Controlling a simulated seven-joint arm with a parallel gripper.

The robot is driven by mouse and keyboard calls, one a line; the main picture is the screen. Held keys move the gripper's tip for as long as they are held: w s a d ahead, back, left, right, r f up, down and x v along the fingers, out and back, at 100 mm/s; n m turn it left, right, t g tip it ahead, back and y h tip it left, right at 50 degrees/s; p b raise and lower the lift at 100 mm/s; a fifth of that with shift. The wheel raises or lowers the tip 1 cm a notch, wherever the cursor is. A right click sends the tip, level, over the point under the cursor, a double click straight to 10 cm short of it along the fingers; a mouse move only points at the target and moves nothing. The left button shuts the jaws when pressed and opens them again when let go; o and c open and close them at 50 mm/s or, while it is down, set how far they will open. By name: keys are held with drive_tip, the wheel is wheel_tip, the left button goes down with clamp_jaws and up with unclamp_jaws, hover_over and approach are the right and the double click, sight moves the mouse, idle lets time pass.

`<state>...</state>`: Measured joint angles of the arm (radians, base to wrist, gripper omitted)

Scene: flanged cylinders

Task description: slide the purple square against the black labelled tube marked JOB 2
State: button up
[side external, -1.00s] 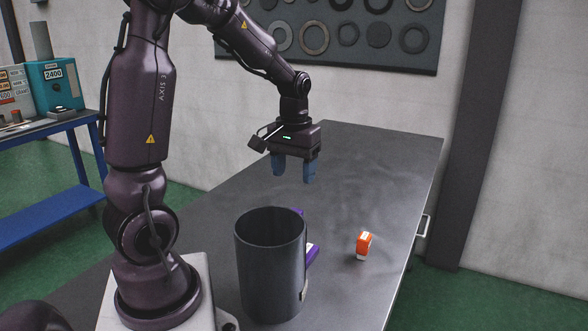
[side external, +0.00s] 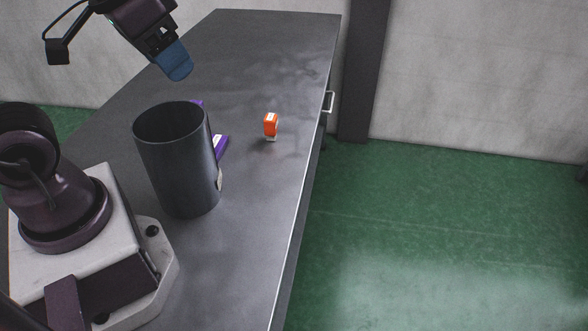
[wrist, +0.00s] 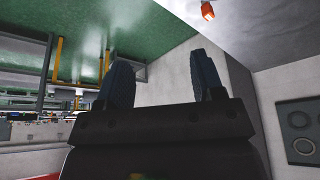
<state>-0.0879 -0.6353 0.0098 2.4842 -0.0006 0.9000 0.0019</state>
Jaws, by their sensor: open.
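The black tube (side external: 165,165) stands on the dark table near my base. A sliver of its pale label (side external: 219,180) shows at its right edge, with no readable writing. The purple square (side external: 221,146) is mostly hidden behind the tube; parts show at its right side and above its rim. I cannot tell whether they touch. My gripper (side external: 180,73) is in the air above and beyond the tube, tilted, its blue fingers pointing down to the right. In the wrist view the gripper (wrist: 160,72) has its two fingers apart with nothing between them.
A small orange-and-white block (side external: 270,125) stands on the table (side external: 255,60) right of the tube, near the right edge; it also shows in the wrist view (wrist: 207,11). The far part of the table is clear. A drawer-like handle (side external: 329,101) sticks out at the right edge.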

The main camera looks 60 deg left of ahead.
drive_tip(key=shift+s+d+r+m+t, duration=0.2)
drive_tip(key=shift+d+r+m+t, duration=0.05)
drive_tip(key=shift+d+r, duration=0.25)
drive_tip(key=shift+s+d+r+m+t, duration=0.25)
drive_tip(key=shift+d+r, duration=0.1)
drive_tip(key=shift+d, duration=0.15)
drive_tip(key=w+a+f+n+g, duration=0.2)
drive_tip(key=a+f, duration=0.1)
drive_tip(key=a, duration=0.3)
drive_tip(key=w+a+f+n+g, duration=0.2)
drive_tip(key=a+f+n, duration=0.1)
drive_tip(key=a, duration=0.3)
drive_tip(key=w+a+f+n+g, duration=0.1)
drive_tip(key=w+a+f+n, duration=0.2)
drive_tip(key=a, duration=0.3)
drive_tip(key=shift+w+a+f+g+h, duration=0.15)
drive_tip(key=shift+f+g+h, duration=0.2)
drive_tip(key=shift+f, duration=0.3)
drive_tip(key=shift+w+a+r+n, duration=0.2)
drive_tip(key=shift+w+a+n, duration=0.3)
drive_tip(key=shift+w+a, duration=0.1)
